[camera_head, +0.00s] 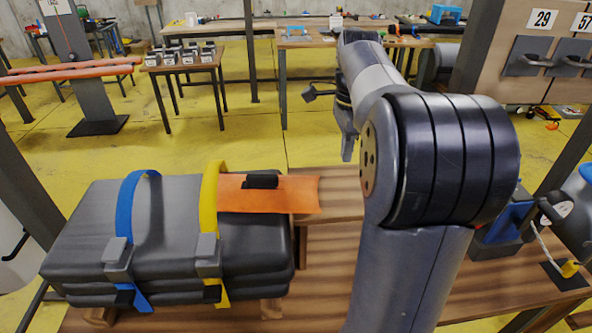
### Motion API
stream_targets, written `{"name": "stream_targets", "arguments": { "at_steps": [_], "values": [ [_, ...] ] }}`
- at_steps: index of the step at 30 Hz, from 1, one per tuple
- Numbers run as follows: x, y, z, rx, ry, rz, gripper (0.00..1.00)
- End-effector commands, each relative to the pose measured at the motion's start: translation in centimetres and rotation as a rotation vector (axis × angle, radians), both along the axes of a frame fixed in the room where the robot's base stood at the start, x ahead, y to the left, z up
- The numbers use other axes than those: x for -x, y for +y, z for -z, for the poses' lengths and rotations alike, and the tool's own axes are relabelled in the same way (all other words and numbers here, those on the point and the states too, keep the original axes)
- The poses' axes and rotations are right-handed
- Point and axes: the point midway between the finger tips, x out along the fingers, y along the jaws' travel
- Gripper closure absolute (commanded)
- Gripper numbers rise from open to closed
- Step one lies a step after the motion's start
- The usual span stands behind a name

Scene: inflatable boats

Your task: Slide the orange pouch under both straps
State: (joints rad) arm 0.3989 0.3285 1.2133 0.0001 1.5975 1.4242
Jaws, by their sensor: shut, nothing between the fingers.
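The flat orange pouch (298,196) has a black block-shaped grip (262,181) on top. It lies across the right end of a dark grey folded bundle (166,225), and its right end reaches past the bundle over a wooden surface. Its left end meets the yellow strap (209,200); I cannot tell whether it goes under. The blue strap (125,208) arches over the bundle farther left, with bare grey between the straps. My gripper (347,148) is shut and empty, pointing down, beyond and right of the pouch, partly hidden by my arm.
The wooden workbench (325,285) extends right of the bundle. Grey buckles (207,250) sit on the straps' front. A blue tool holder (505,222) stands at the right. A small table (185,66) with several metal items stands behind on the yellow floor.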

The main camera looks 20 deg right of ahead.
Motion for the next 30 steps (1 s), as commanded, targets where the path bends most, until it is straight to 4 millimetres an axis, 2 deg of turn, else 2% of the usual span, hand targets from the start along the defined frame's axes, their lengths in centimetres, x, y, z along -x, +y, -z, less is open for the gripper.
{"name": "stream_targets", "arguments": {
  "at_steps": [3,7,19,24,30],
  "values": [
    [-0.1,-0.5,0.2,-0.001,0.005,0.027,1.0],
    [-0.1,-0.4,1.7,-0.003,0.007,0.027,1.0],
    [0.0,-0.4,10.0,-0.003,0.007,0.023,1.0],
    [-0.8,2.2,9.6,-0.001,0.003,0.019,1.0],
    [-1.2,3.4,9.8,-0.001,0.002,0.022,1.0]
  ]
}}
